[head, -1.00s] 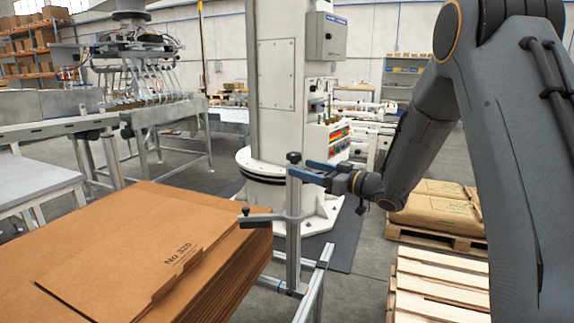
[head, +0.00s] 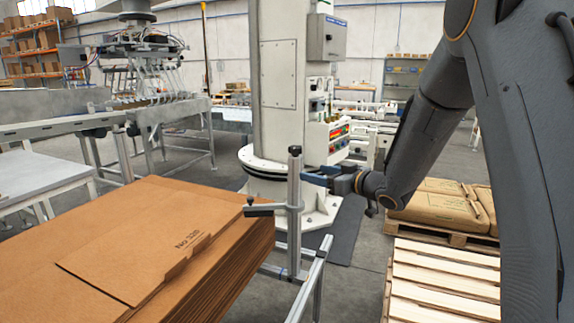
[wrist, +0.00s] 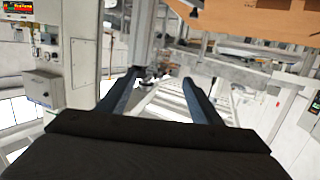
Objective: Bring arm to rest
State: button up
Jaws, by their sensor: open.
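My gripper (head: 318,176) is in the middle of the head view, at the end of my dark grey arm, which comes down from the upper right. Its blue fingers point left and partly pass behind a grey clamp post (head: 294,215). I cannot tell if they touch it. In the wrist view the two fingers (wrist: 160,92) stand wide apart with nothing held between them. The picture there is turned and partly overexposed.
A stack of brown cardboard blanks (head: 170,245) lies at the left beside the clamp post. A white column (head: 277,90) stands behind my gripper. An empty wooden pallet (head: 440,285) and a pallet of brown sacks (head: 440,207) are at the right.

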jog(key=s+d+f+m+g+h, duration=0.3)
jog(key=s+d+f+m+h, duration=0.2)
jog(key=s+d+f+h, duration=0.45)
jog(key=s+f+m+g, duration=0.1)
jog(key=s+g, duration=0.3)
jog(key=s, duration=1)
jog(key=s+f+m+g, duration=0.2)
jog(key=s+g, duration=0.3)
jog(key=s, duration=1)
jog(key=shift+s+d+f+h, duration=0.15)
jog(key=shift+d+f+h, duration=0.15)
jog(key=shift+f, duration=0.4)
